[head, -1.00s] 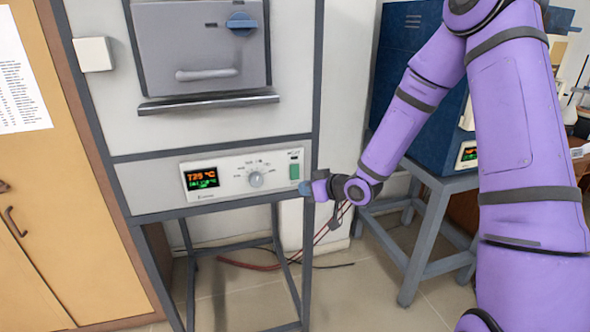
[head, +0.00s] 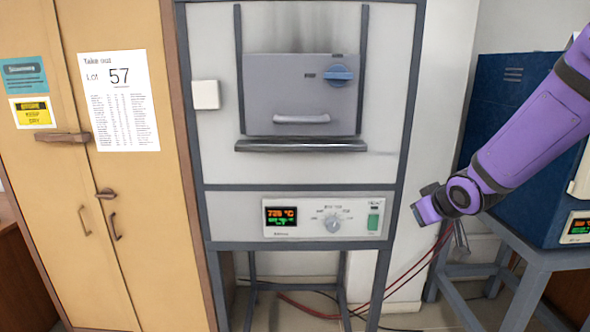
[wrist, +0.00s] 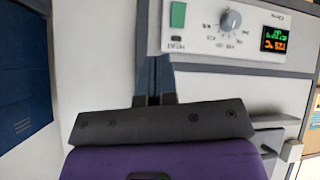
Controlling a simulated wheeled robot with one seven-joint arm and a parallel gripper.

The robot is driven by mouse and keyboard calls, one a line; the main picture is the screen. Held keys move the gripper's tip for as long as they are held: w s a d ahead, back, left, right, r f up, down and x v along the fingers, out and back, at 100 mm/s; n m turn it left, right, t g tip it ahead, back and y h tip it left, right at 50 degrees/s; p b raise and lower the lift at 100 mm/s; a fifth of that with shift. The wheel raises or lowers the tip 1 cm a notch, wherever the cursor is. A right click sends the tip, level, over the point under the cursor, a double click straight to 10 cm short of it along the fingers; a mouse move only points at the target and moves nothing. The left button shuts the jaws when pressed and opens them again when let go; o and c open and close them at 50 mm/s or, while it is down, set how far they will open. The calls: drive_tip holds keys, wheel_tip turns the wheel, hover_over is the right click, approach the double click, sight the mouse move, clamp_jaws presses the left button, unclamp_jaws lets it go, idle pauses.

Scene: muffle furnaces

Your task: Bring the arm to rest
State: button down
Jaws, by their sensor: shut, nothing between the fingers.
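My gripper (head: 427,207) is at the right in the head view, at the end of my purple arm. It is apart from the furnace, a little to the right of the control panel (head: 322,217). In the wrist view my gripper (wrist: 153,78) has its two fingers together with nothing between them. The control panel (wrist: 232,32) shows upside down beyond it. The grey muffle furnace (head: 300,180) has its door (head: 302,100) down, above a dark ledge. My upper arm is partly out of the head view.
A blue furnace (head: 510,130) stands on a grey stand (head: 520,262) at the right, close behind my arm. A tan cabinet (head: 140,230) with a posted list (head: 119,100) stands at the left. Red cables (head: 405,270) hang below my gripper. A switch box (head: 206,95) is on the furnace front.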

drive_tip(key=s+r+m+g, duration=0.1)
drive_tip(key=s+r, duration=0.3)
drive_tip(key=s, duration=0.5)
drive_tip(key=s+r+m+g, duration=0.1)
drive_tip(key=s+r, duration=0.4)
drive_tip(key=s, duration=0.5)
drive_tip(key=s+r+m+g+h, duration=0.1)
drive_tip(key=s+r, duration=0.3)
drive_tip(key=s, duration=0.6)
drive_tip(key=shift+d+r+m+g, duration=0.2)
drive_tip(key=shift+d+m+g, duration=0.15)
drive_tip(key=shift+m+g, duration=0.25)
drive_tip(key=c, duration=1.8)
unclamp_jaws()
drive_tip(key=shift+c, duration=0.2)
